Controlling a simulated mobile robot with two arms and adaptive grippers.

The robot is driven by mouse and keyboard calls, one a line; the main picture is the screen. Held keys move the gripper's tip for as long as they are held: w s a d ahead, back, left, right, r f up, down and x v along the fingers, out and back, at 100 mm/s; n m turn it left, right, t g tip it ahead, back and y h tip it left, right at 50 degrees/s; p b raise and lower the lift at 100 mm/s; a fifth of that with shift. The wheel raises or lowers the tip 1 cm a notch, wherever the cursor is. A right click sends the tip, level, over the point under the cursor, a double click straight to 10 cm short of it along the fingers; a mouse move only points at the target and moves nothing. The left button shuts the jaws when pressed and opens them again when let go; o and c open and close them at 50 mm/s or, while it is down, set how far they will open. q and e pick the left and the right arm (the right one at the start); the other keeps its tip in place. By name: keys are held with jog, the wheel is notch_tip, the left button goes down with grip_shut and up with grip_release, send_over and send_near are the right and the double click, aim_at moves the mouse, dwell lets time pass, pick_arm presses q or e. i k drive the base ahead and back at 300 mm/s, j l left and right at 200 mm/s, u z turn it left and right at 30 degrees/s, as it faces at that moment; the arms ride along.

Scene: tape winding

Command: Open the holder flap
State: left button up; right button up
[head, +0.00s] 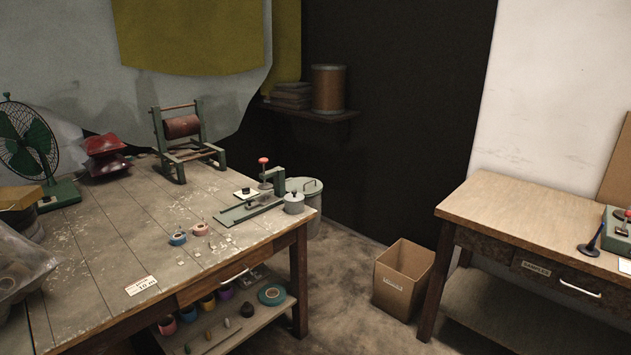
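A green metal device (248,209) with a flat base and a raised arm stands at the right end of the worn plank table (108,226). A red-topped knob (263,161) rises on a thin stem at its back. A small grey lidded pot (294,203) stands at its right end. I cannot tell which part is the holder flap, or whether it is open. A green-framed stand with a brown roller (182,126) is at the back of the same table. Neither of my grippers is in view.
Small tape rolls (178,238) lie mid-table near a white label (141,286). A green fan (27,143) stands at the left. Floor between the tables is otherwise mostly clear.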

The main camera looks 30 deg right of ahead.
aim_at(302, 181)
jog(key=i+l, duration=0.2)
jog(key=l, duration=0.25)
jog(key=i+l+z, duration=0.1)
jog(key=l, duration=0.35)
jog(key=i+l+z, duration=0.1)
jog(key=i+l, duration=0.45)
jog(key=l, duration=0.25)
